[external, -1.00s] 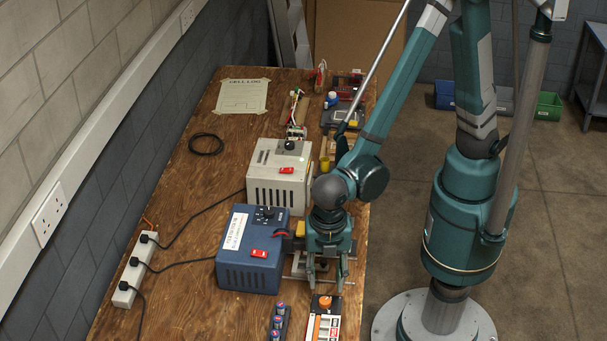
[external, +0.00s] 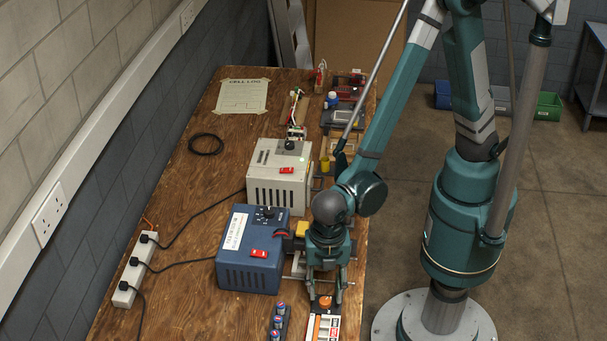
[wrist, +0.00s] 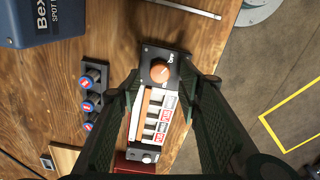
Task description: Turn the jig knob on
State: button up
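The jig is a narrow dark-framed panel with white and red labels and an orange strip (wrist: 139,115). An orange round knob (wrist: 160,71) sits on its black end plate. In the external view the knob (external: 325,301) shows just below my gripper (external: 325,291). In the wrist view my gripper (wrist: 160,74) is open and empty, with one dark finger on each side of the knob. I see gaps between the fingers and the knob. The height of the fingertips above the knob is hard to judge.
A rack of several blue-topped round parts (wrist: 91,90) stands left of the jig. A blue welder box (external: 249,252) and a grey box (external: 279,178) stand on the wooden bench (external: 185,215). A metal bar (wrist: 185,8) lies beyond the knob. Bench edge and floor are at right.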

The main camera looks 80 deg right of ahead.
aim_at(325, 303)
jog(key=shift+f, duration=1.5)
jog(key=c, duration=0.9)
